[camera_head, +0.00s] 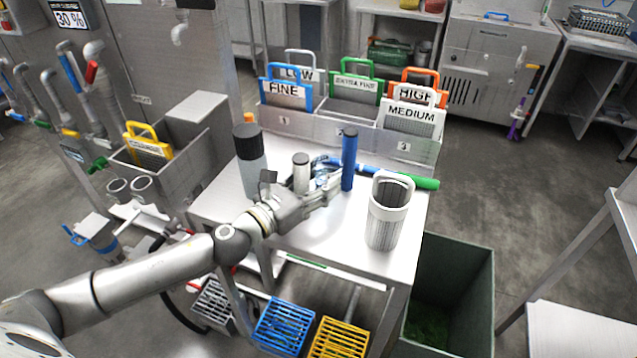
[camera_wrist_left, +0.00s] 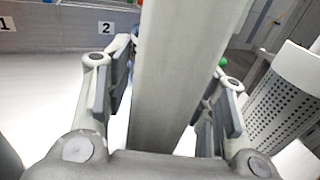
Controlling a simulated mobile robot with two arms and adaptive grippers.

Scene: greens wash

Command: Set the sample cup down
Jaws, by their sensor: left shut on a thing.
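The sample cup (camera_head: 301,174) appears to be the slim, pale grey upright cylinder. In the head view its lower part is hidden by my left gripper (camera_head: 324,190). In the left wrist view a pale grey upright body (camera_wrist_left: 180,75), seemingly the same cup, stands between the two fingers, close to the palm. My left gripper is shut on it, over the metal table (camera_head: 315,235). The cup's bottom is hidden, so I cannot tell whether it touches the table. My right gripper is not in view.
A blue cylinder (camera_head: 349,160) stands just beyond the fingertips. A perforated white basket (camera_head: 386,222) is to the right; a dark-capped bottle (camera_head: 251,165) is to the left. A labelled rack (camera_head: 325,128) lines the back. The table's front middle is clear.

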